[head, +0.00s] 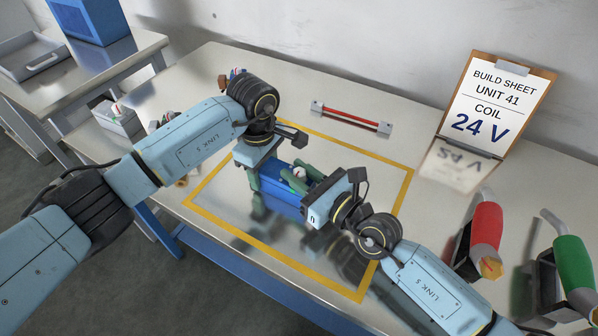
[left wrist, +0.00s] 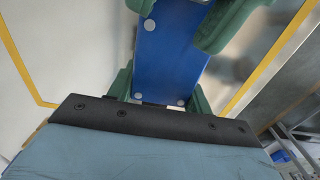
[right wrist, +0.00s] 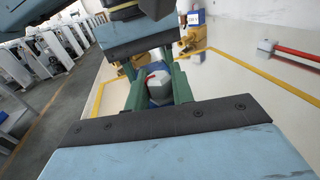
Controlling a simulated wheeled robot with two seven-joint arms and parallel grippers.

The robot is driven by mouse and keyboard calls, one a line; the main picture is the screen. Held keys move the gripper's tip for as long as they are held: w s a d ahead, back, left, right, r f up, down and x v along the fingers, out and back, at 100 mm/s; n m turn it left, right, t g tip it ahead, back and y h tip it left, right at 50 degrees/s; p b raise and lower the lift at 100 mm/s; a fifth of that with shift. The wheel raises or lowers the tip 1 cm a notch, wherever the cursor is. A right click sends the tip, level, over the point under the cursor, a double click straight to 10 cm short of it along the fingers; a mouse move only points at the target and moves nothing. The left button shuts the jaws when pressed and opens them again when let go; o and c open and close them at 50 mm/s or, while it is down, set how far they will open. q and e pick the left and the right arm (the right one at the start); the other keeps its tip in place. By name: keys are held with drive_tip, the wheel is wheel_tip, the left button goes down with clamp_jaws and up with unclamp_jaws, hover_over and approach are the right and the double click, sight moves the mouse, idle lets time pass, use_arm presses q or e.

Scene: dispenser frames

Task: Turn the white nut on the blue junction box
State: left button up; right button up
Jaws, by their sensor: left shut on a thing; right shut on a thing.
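The blue junction box (head: 281,196) sits on the table inside the yellow outline. My left gripper (head: 264,180) is shut on the box, with its green fingers along the two sides; the blue box face (left wrist: 170,55) shows between green fingers in the left wrist view. The white nut (head: 299,173) is at the box and partly hidden by green fingers. My right gripper (head: 307,180) is shut on it. In the right wrist view the white nut (right wrist: 159,88), with a red mark, sits between the two green fingers.
A red bar (head: 350,117) on grey end blocks lies behind the outline. A clipboard (head: 493,105) reads "COIL 24 V". A red-handled tool (head: 486,228) and a green-handled tool (head: 574,262) stand in holders at the right. A small bin (head: 118,118) is at the left edge.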

drive_tip(key=o, duration=1)
drive_tip(key=v, duration=1.2)
use_arm(q)
drive_tip(key=o, duration=1.2)
